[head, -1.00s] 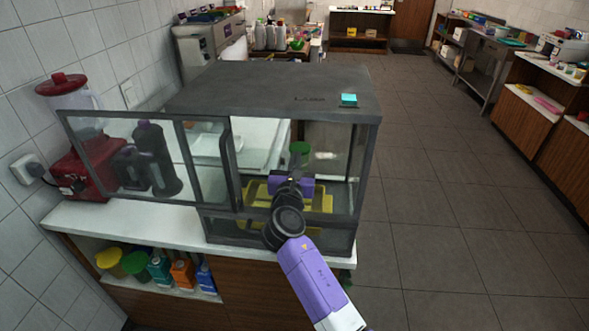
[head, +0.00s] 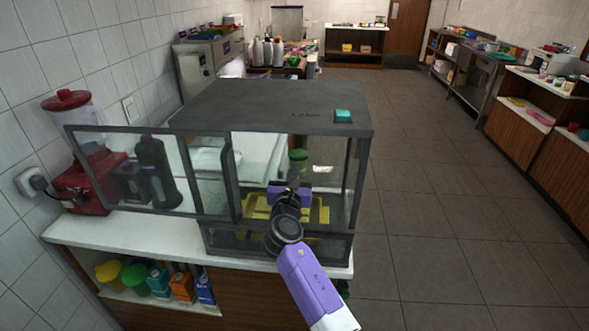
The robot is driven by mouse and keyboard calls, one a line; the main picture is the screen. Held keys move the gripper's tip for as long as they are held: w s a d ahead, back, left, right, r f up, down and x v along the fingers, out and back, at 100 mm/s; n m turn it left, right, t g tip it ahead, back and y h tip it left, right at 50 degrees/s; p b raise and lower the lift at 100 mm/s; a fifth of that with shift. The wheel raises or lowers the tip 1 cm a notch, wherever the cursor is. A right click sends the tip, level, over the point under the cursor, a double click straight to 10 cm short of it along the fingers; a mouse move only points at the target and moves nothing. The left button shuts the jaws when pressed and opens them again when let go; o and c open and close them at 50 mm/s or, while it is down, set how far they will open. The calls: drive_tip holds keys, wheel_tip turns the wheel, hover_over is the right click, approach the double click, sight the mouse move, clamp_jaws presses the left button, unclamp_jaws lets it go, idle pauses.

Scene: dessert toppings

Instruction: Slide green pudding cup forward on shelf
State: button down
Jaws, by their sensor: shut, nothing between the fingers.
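The green pudding cup (head: 298,160) stands upright inside the dark-framed glass case (head: 353,180). Its darker green lid is on top, and its lower part is partly hidden by my gripper. My gripper (head: 293,181) reaches through the open front of the case, its purple body low in the case, its fingers pointing inward just in front of the cup. The fingers are shut with nothing between them. They are small and dark here, so I cannot tell whether they touch the cup.
Yellow structure (head: 318,212) lies below and around my gripper. The glass door (head: 130,172) is swung out to the left. A red blender (head: 85,180) stands on the white counter (head: 95,228) at left. Open floor lies at right.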

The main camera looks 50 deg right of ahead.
drive_tip(key=b+v, duration=0.1)
drive_tip(key=v, duration=1)
